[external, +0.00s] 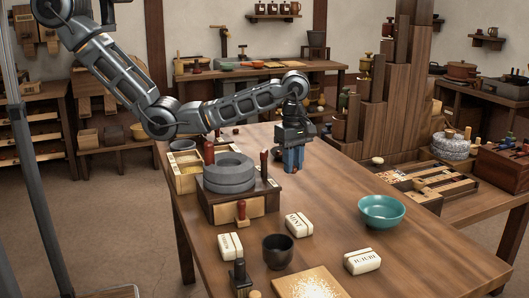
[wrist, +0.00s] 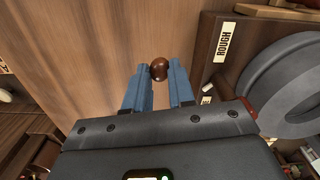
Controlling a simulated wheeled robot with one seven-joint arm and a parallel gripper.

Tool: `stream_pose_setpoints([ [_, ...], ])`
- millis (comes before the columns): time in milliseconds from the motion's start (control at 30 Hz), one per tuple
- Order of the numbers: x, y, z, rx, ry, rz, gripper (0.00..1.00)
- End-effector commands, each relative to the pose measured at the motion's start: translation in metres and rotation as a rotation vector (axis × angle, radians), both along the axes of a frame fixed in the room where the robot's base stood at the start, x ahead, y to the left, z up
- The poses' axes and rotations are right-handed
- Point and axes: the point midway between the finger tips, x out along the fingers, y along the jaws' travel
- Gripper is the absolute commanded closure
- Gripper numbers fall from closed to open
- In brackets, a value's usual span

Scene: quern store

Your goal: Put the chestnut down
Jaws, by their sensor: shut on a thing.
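The chestnut (wrist: 159,69) is a small, round, glossy brown nut between the tips of my gripper's two blue fingers in the wrist view. My gripper (wrist: 159,78) is shut on it. In the external view my gripper (external: 293,170) points down over the far part of the wooden table (external: 335,195), to the right of the grey stone quern (external: 229,172). The height of the fingertips above the table is hard to tell.
The quern's wooden base bears a label reading ROUGH (wrist: 223,42). A teal bowl (external: 382,211), a dark cup (external: 278,251) and several white labelled blocks (external: 299,224) stand nearer the front. A compartment tray (external: 428,184) lies to the right. Bare tabletop surrounds my gripper's right side.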

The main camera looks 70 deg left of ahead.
Motion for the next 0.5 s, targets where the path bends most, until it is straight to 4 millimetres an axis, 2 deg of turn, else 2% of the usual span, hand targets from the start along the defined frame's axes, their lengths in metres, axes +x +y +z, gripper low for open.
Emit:
stream_pose_setpoints([
  [100,-0.014,-0.017,0.013,-0.002,-0.002,-0.002,1.0],
  [300,-0.028,-0.03,0.028,-0.001,0.0,0.001,1.0],
  [367,-0.028,-0.027,0.031,0.0,0.001,0.009,1.0],
  [467,-0.022,-0.007,0.038,-0.001,0.002,0.033,1.0],
  [500,-0.018,0.006,0.041,-0.001,0.002,0.047,1.0],
])
